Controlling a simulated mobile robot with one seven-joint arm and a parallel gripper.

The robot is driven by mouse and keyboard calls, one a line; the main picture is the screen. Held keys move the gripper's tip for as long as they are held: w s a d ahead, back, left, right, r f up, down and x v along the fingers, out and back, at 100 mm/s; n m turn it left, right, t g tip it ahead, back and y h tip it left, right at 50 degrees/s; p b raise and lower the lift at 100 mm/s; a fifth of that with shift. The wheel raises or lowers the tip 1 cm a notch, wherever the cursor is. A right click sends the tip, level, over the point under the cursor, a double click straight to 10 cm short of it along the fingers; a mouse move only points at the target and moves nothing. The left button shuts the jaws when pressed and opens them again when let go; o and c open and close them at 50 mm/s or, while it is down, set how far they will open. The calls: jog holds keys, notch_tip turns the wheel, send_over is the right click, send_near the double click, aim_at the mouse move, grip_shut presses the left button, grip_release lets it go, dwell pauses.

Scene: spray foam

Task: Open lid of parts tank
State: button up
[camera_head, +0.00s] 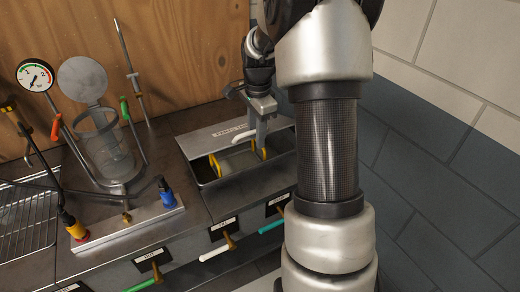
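The parts tank (222,185) is a dark rectangular basin set in the bench at the centre, left of my arm. Its flat grey lid (203,139), with a small label, lies over the back part. The front part of the tank is uncovered. Yellow-edged pieces and a pale surface show inside. My gripper (262,118) is over the right part of the lid and points down, at or very near it. Its fingers are small and overlap the lid, so I cannot tell their opening or whether they touch it.
A clear cylindrical vessel with a round raised lid (82,80) stands on the left, beside a pressure gauge (35,75). A wire rack (25,220) is at far left. Coloured valve handles (213,253) stick out along the bench front. A wooden wall is behind; a tiled wall is right.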

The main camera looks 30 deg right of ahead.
jog(key=shift+s+f, duration=0.35)
jog(key=shift+f, duration=0.4)
